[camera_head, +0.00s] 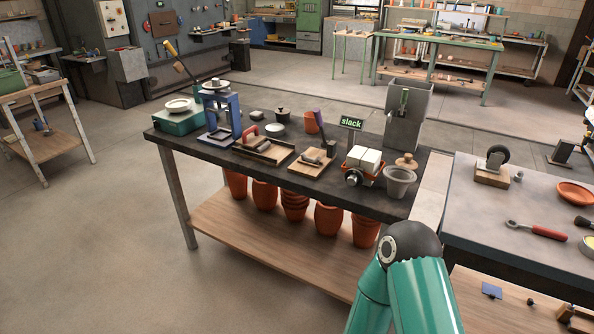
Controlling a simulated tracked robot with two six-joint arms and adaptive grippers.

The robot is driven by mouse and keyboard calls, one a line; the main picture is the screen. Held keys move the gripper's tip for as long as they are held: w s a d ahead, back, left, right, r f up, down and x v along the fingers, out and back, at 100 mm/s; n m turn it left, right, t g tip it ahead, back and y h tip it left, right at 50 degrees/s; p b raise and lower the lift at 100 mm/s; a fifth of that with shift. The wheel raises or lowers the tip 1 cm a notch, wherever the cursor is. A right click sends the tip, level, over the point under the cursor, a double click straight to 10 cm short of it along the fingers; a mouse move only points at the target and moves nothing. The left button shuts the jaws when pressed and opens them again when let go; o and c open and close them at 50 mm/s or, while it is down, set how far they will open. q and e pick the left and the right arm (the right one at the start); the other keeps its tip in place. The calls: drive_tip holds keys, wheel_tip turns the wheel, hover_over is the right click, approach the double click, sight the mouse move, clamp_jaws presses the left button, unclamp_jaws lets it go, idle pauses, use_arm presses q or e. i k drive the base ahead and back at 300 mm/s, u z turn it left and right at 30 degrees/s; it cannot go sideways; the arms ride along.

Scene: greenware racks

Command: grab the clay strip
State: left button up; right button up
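I cannot pick out the clay strip with certainty. Neither gripper is in view. Only a teal link of my arm with a dark joint shows at the bottom, in front of the bench's right end.
A grey container (402,133), a glassy bucket (398,183) and white blocks (364,159) on an orange stand crowd the bench's right end. A blue press (222,120) stands left.

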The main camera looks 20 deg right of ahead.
sight(303, 158)
drive_tip(key=z, duration=0.2)
drive_tip(key=i, duration=0.9)
drive_tip(key=u, duration=0.1)
